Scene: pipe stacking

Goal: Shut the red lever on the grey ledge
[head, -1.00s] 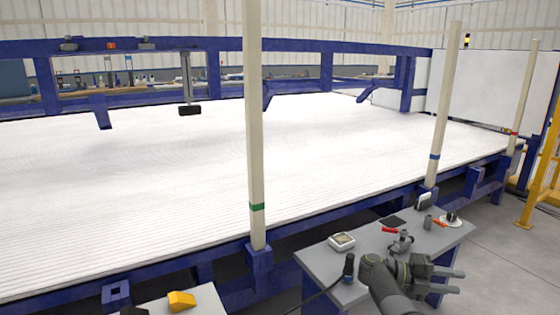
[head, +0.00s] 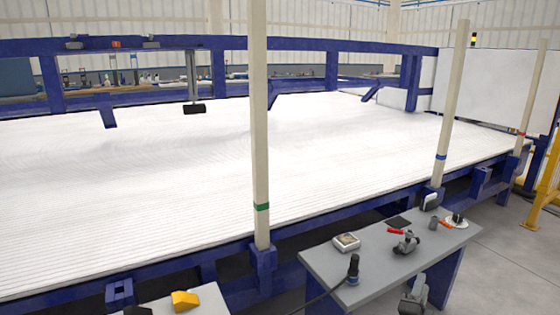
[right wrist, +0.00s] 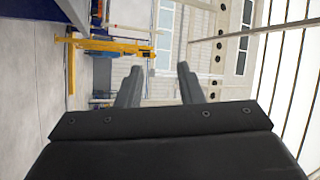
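The grey ledge (head: 375,258) stands at the lower right in the head view. A small grey valve-like fitting (head: 407,243) sits on it, with a red lever (head: 396,231) sticking out to its left. My right gripper (head: 416,285) shows at the bottom edge of the head view, in front of and below the fitting, apart from it. In the right wrist view its two fingers (right wrist: 158,88) are spread with nothing between them. That view shows no lever or ledge. My left gripper is not in view.
A boxy device (head: 346,242), a black upright tool with a cable (head: 353,268), a dark pad (head: 398,222) and a small grey cylinder (head: 433,223) share the ledge. An orange-handled item (head: 446,225) lies near its far right. The large white ribbed bed (head: 150,170) lies behind.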

